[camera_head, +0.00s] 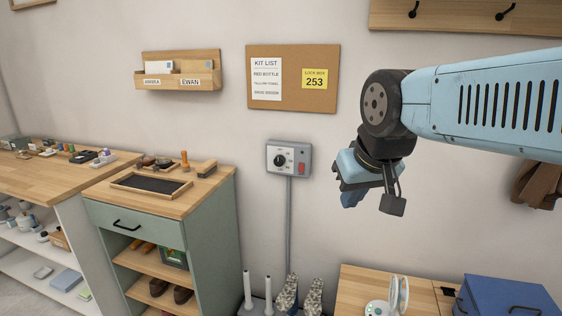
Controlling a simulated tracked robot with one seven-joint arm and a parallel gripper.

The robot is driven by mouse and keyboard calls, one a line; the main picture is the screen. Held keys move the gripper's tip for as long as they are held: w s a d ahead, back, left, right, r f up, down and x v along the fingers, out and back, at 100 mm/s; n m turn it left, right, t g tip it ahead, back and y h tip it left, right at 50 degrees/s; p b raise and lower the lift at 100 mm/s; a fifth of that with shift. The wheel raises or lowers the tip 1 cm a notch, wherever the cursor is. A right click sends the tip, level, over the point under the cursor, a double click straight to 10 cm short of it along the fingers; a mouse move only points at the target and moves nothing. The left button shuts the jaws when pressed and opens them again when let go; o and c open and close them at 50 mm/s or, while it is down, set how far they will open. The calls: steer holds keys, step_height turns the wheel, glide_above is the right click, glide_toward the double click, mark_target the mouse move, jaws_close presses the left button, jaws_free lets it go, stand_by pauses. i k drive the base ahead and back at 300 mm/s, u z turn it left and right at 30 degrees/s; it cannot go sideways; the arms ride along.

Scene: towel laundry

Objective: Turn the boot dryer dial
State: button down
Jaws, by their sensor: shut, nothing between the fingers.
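The boot dryer control box (303,159) is a grey unit on the wall in the middle of the view. Its black round dial (280,160) sits on the white face at the left, with a red switch (301,168) to its right. The boot dryer (262,305) stands low beneath it with upright tubes and a pair of speckled boots (298,296). My gripper (352,201) is to the right of the box, apart from it. It is shut and empty; the fingertips are small and partly hidden by the wrist.
A green cabinet (209,239) with a dark tray on top stands at the left. A wooden bench with a blue box (508,297) is at the lower right. A cork board (293,101) hangs above the dial. The wall around the control box is clear.

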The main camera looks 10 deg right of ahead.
mark_target(280, 160)
steer(key=u, duration=1.05)
steer(key=i, duration=0.7)
steer(key=u, duration=0.05)
